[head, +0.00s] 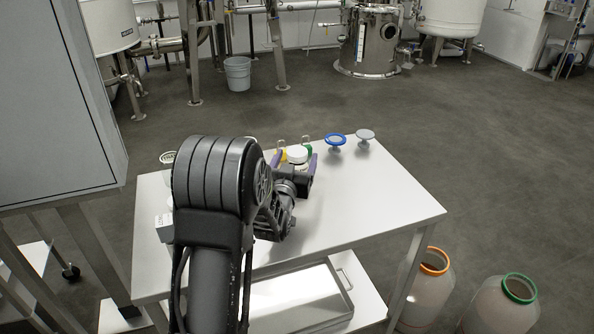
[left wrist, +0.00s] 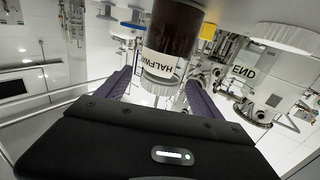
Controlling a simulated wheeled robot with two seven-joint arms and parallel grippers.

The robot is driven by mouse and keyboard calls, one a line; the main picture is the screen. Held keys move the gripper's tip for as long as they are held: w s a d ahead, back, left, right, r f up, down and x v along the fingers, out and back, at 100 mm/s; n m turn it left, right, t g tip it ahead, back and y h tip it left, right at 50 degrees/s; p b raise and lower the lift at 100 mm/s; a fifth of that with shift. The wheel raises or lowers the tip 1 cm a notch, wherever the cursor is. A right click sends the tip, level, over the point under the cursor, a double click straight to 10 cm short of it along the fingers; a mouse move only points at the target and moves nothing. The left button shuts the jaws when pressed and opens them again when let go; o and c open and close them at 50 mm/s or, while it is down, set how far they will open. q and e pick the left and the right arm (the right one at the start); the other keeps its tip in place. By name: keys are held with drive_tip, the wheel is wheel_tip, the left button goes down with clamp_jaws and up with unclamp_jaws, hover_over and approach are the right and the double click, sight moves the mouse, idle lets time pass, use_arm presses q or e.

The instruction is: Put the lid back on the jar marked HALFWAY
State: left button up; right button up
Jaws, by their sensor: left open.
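The jar marked HALFWAY (left wrist: 172,38) has dark brown contents and a white label, and shows in the left wrist view between my purple fingers. A white round lid (head: 298,154) shows at its place in the head view, between the fingertips. My right gripper is not in view.
A blue-rimmed piece (head: 335,140) and a grey one (head: 366,135) stand at the table's back. The table's right part (head: 390,205) is clear. My left arm hides its middle.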

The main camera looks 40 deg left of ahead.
sight(299, 149)
use_arm(q)
drive_tip(key=shift+p+x, duration=0.7)
drive_tip(key=shift+x, duration=1.9)
drive_tip(key=shift+c, duration=0.6)
clamp_jaws()
